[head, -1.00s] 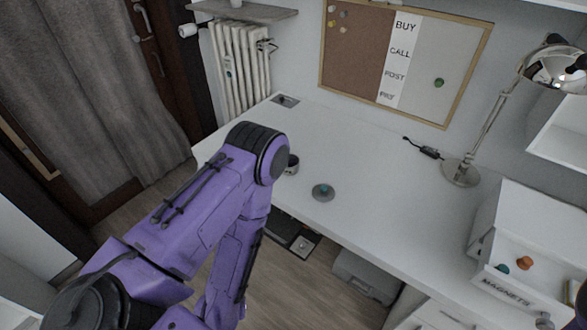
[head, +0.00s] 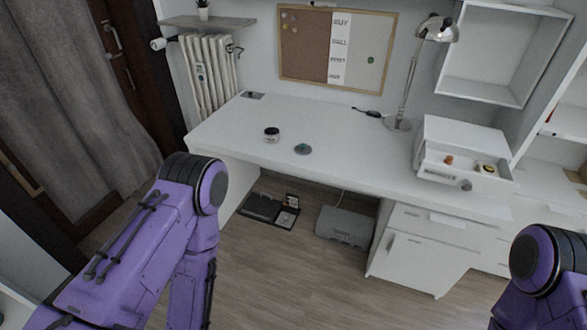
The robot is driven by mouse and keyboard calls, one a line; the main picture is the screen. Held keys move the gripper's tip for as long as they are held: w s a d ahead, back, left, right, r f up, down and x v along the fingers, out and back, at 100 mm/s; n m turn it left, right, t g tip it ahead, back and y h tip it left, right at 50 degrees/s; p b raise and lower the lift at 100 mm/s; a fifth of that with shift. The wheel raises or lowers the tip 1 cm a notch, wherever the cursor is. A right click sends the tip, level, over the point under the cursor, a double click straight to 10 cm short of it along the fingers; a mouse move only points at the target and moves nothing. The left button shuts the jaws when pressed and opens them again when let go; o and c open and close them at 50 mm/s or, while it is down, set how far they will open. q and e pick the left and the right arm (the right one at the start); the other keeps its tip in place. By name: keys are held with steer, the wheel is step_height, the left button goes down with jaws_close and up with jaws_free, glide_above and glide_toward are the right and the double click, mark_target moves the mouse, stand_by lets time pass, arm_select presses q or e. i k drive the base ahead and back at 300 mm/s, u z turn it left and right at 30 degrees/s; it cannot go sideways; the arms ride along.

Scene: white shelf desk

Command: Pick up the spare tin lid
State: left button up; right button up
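A round grey lid with a teal-green knob or piece on top (head: 303,149) lies flat on the white desk (head: 330,128), near its front edge. A small dark tin with a pale top (head: 271,134) stands to its left, apart from it. I cannot tell from the picture whether the grey disc is the spare tin lid. My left arm's purple links show at the left and my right arm's at the lower right. Neither gripper shows in the head view.
A white drawer box (head: 462,150) stands on the desk's right side, its drawer holding small coloured items. A desk lamp (head: 399,122) stands at the back. Below the desk are a grey box (head: 344,227) and dark flat items (head: 262,207). The desk's middle is clear.

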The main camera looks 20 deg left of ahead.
mark_target(303, 149)
steer(key=u, duration=0.75)
steer(key=i, duration=1.3)
steer(key=z, duration=0.3)
